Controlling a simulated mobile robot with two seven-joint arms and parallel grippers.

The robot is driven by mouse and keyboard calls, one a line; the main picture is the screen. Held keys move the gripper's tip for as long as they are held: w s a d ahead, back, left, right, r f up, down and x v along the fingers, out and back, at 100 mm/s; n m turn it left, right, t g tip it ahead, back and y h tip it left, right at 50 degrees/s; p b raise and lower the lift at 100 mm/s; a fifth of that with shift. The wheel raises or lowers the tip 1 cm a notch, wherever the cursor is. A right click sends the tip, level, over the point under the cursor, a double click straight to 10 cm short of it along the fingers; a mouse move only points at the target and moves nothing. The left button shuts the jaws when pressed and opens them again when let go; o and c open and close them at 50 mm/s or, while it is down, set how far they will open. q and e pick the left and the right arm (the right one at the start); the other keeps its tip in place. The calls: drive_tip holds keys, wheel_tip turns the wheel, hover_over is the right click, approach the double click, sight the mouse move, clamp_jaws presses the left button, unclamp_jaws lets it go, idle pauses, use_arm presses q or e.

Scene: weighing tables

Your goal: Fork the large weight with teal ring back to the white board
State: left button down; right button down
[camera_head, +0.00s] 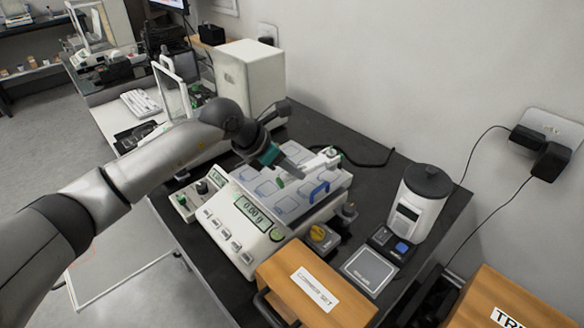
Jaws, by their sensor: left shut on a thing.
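My left gripper (289,162) reaches in over the pale board (262,186), which has blue-outlined squares and sits behind the display of a white scale (240,228) that reads about 0.00. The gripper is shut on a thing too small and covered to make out. A small green piece (280,183) shows just under the fingers; I cannot tell if it is held. A blue handle-shaped piece (319,191) stands on the board's right part. A white piece with a green end (326,158) is at its far edge. I cannot pick out the weight with the teal ring. My right gripper is out of view.
An orange case (310,312) marked "LARGER SET" stands in front, a second orange case (500,290) at lower right. A white canister with a dark lid (419,200) and a flat silver-topped scale (370,270) stand to the right. A white cabinet (248,78) stands behind.

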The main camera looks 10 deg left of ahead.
use_arm(q)
drive_tip(key=shift+r+p, duration=0.6)
drive_tip(key=shift+r, duration=0.5)
drive_tip(key=shift+r+p, duration=1)
drive_tip(key=shift+r, duration=0.5)
